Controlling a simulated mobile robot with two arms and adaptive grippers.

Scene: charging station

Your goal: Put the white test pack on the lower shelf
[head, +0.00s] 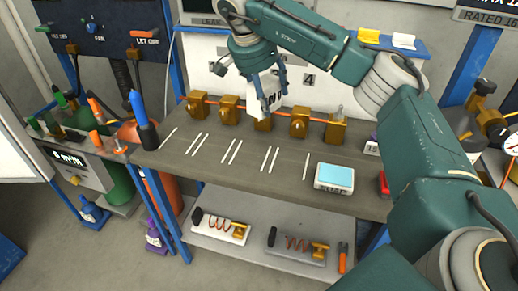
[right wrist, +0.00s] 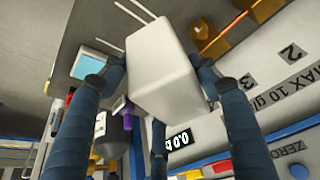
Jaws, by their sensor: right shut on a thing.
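My right gripper (head: 270,90) is shut on the white test pack (head: 273,98), a plain white block held above the back of the workbench. The right wrist view shows the pack (right wrist: 160,80) between the fingers, clear of the bench top. The lower shelf (head: 272,212) is under the bench. On it lie a white-based coil unit (head: 220,229) and a grey-based coil unit (head: 297,245). My left gripper is not in view.
The bench top (head: 215,170) has white slot lines, a row of brass blocks (head: 230,110) along its back and a blue-topped scale (head: 334,177) at the right. An orange-handled tool (head: 343,257) is at the shelf's right end. A blue leg (head: 165,222) stands at the left.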

